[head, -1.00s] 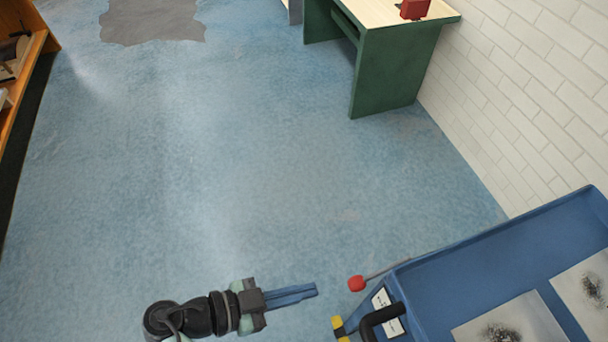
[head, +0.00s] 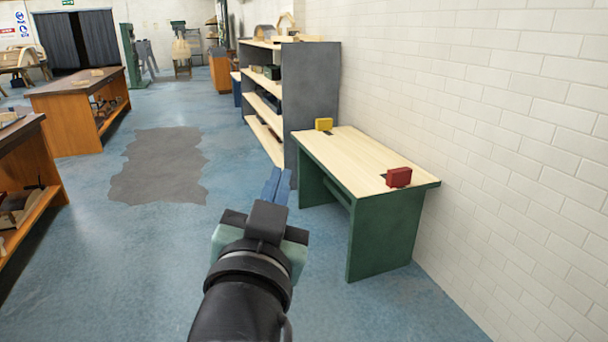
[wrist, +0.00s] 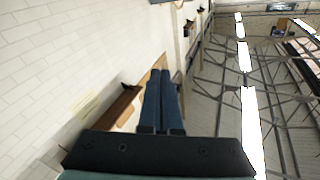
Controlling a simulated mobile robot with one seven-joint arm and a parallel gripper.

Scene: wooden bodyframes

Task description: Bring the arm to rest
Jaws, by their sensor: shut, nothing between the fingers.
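My gripper (head: 275,186) is at the lower middle of the head view, at the end of my black arm, pointing away from me into the room. Its two blue fingers lie together with nothing between them. In the wrist view my gripper (wrist: 163,88) also shows its fingers side by side and empty. The wrist view is turned on its side, with ceiling beams and lamps at the right.
A green bench (head: 381,235) with a pale top bears a red block (head: 398,177) and a yellow block (head: 324,124). A grey shelf (head: 312,88) stands behind it. A white brick wall (head: 500,130) is at right. Orange benches (head: 88,118) are at left.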

